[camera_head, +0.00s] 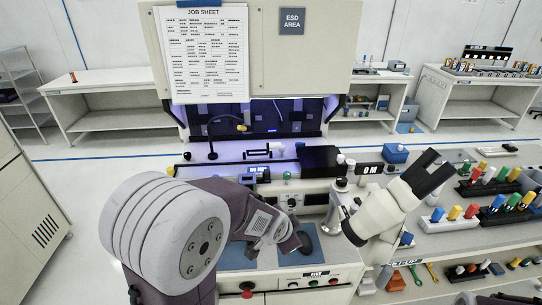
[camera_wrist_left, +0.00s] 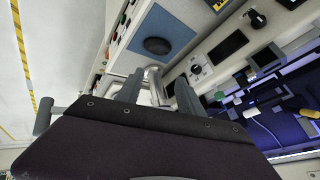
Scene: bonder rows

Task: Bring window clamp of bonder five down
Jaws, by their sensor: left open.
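Bonder five (camera_head: 318,284) stands in front of me, with the word FIVE on its lower front panel. My right gripper is not in view.
A white microscope (camera_head: 382,212) with dark eyepieces juts out at the right of the bonder. A dark oval pad (camera_wrist_left: 157,46) lies on the blue mat (camera_wrist_left: 172,25). Black knobs (camera_wrist_left: 258,19) stick out of the panel. Racks of coloured parts (camera_head: 490,180) stand at the right.

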